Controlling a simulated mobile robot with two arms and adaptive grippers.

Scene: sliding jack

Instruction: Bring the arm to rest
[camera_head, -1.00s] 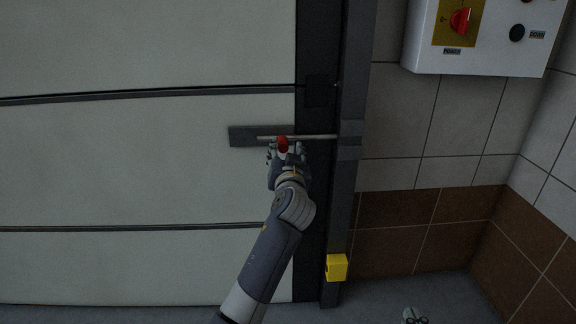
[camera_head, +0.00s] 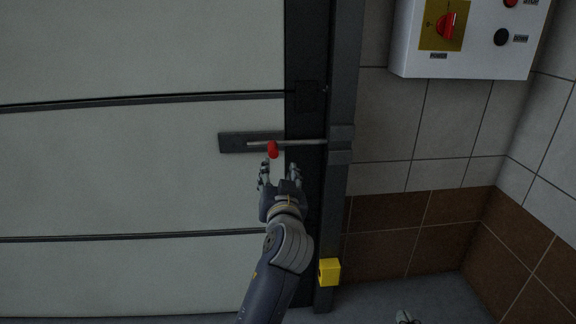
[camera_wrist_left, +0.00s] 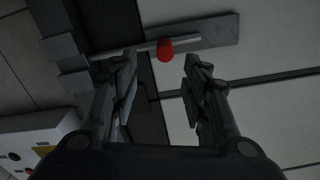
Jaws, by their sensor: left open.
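My left gripper (camera_head: 280,172) is open and empty in the head view, just below the red knob (camera_head: 272,149) of the sliding bolt and apart from it. In the left wrist view my open fingers (camera_wrist_left: 160,72) stand on either side of the red knob (camera_wrist_left: 165,50), which lies beyond their tips. The metal bolt rod (camera_head: 305,142) runs level from its dark plate (camera_head: 234,143) on the door to the bracket (camera_head: 341,144) on the post.
The pale panelled door (camera_head: 120,185) fills the left. The dark post (camera_head: 345,90) carries a yellow block (camera_head: 329,272) low down. A white control box (camera_head: 400,40) with a red switch (camera_head: 446,26) hangs on the tiled wall at upper right.

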